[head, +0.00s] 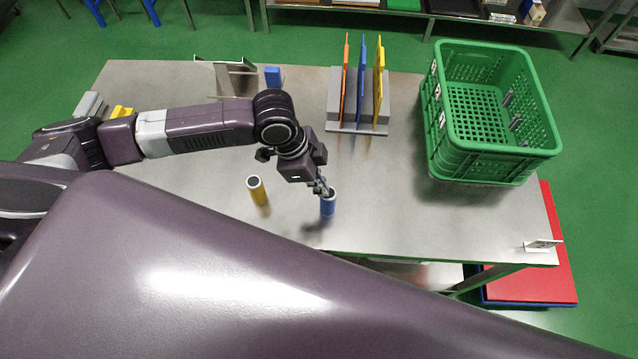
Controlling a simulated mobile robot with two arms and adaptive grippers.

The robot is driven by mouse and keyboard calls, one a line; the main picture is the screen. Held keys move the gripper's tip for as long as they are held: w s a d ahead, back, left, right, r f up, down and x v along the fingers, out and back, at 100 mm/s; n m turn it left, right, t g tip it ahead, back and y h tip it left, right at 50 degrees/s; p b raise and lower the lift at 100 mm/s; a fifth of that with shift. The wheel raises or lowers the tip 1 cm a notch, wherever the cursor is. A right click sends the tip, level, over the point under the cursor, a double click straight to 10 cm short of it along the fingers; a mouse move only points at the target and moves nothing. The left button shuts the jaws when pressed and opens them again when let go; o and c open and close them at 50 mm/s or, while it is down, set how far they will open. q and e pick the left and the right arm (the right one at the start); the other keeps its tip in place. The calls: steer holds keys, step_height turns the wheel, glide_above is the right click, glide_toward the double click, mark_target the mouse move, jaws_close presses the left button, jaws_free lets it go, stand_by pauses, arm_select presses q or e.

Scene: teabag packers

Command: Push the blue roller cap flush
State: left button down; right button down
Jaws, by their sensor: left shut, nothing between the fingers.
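The cap is too small and too covered by the fingers to make out. I cannot tell whether the fingertips touch it. My right gripper is not in view.
A rack (357,128) holding orange, blue and yellow panels stands behind the blue roller. A green crate (485,165) stands at the table's right. A blue block (273,77) and yellow block (122,112) lie farther back.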

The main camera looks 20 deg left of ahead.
arm_select(q)
steer(key=shift+s+a+f, duration=0.15)
steer(key=shift+s+f, duration=0.35)
steer(key=shift+f, duration=0.15)
steer(key=r+p, duration=0.4)
steer(key=w+r+p, duration=0.1)
steer(key=p, duration=0.1)
steer(key=shift+r, duration=0.4)
steer(key=w+b+v, duration=0.1)
steer(key=b+v, duration=0.2)
steer(key=v, duration=0.6)
steer(key=shift+s+r, duration=0.25)
steer(key=shift+s, duration=0.25)
